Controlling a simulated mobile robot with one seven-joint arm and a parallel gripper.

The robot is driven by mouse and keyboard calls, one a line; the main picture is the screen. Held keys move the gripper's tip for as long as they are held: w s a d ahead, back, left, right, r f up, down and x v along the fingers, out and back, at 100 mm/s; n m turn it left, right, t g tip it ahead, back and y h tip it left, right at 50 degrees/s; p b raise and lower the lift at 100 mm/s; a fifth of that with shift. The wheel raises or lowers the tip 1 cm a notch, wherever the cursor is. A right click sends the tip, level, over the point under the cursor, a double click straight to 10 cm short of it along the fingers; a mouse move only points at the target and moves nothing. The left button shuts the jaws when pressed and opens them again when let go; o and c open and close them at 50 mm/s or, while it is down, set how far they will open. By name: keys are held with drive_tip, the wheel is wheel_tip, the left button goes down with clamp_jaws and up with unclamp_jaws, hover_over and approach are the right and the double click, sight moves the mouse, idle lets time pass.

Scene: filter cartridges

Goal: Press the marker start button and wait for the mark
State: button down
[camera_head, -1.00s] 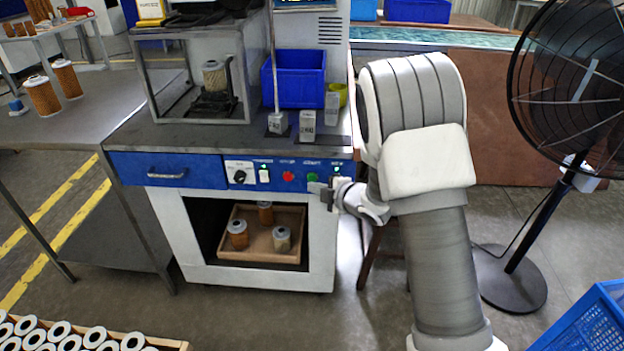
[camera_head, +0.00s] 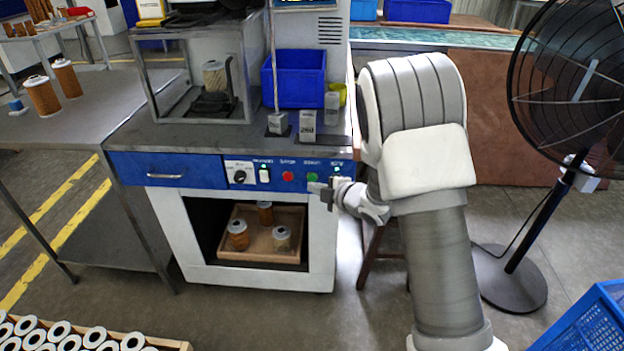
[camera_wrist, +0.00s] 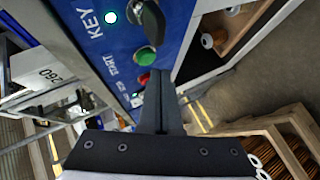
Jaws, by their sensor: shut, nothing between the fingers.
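The green start button (camera_head: 312,176) is on the blue control panel of the marker bench. In the wrist view the green button (camera_wrist: 146,56), beside the START label, is just beyond my fingertips. My gripper (camera_head: 318,187) is shut and empty, its fingertips at the panel just below and right of the green button. In the wrist view the closed fingers (camera_wrist: 158,75) point at the panel close to the buttons. I cannot tell whether they touch it. A filter cartridge (camera_head: 214,75) stands in the marker's framed enclosure (camera_head: 150,62).
A red button (camera_head: 287,176), a dial (camera_head: 239,173) and a black key switch (camera_wrist: 150,20) with a lit lamp share the panel. Below, an open shelf holds a tray (camera_head: 258,254) with cartridges. A fan (camera_head: 580,90) stands right; a blue bin (camera_head: 300,80) sits on the bench.

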drive_tip(key=shift+w, duration=0.4)
drive_tip(key=shift+w, duration=0.35)
idle(0.7)
drive_tip(key=shift+s, duration=0.1)
drive_tip(key=shift+s+b, duration=0.55)
drive_tip(key=shift+s, duration=0.1)
drive_tip(key=s+b, duration=0.1)
drive_tip(key=s, duration=0.4)
drive_tip(key=shift+a+b, duration=0.1)
drive_tip(key=shift+b, duration=0.3)
idle(0.5)
